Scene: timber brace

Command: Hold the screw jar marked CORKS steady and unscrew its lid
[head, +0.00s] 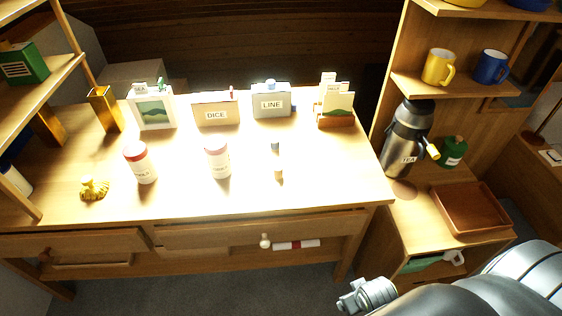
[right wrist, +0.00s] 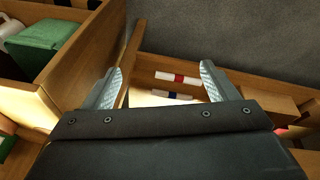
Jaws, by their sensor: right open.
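Two white screw jars with red lids stand upright on the desk: a left jar (head: 140,163) and a middle jar (head: 217,159). Each has small lettering on its side, too small to tell which reads CORKS. Both lids are on. My right gripper (head: 354,297) is at the bottom right of the head view, low in front of the desk and far from both jars. In the right wrist view my right gripper (right wrist: 162,78) is open with nothing between its fingers. My left gripper is in neither view.
Small stoppered bottle (head: 278,162) and yellow ornament (head: 94,187) flank the jars on the desk. Boxes marked DICE (head: 215,106) and LINE (head: 271,101) stand behind. An open drawer (head: 340,240) projects in front. A TEA flask (head: 409,138) stands right.

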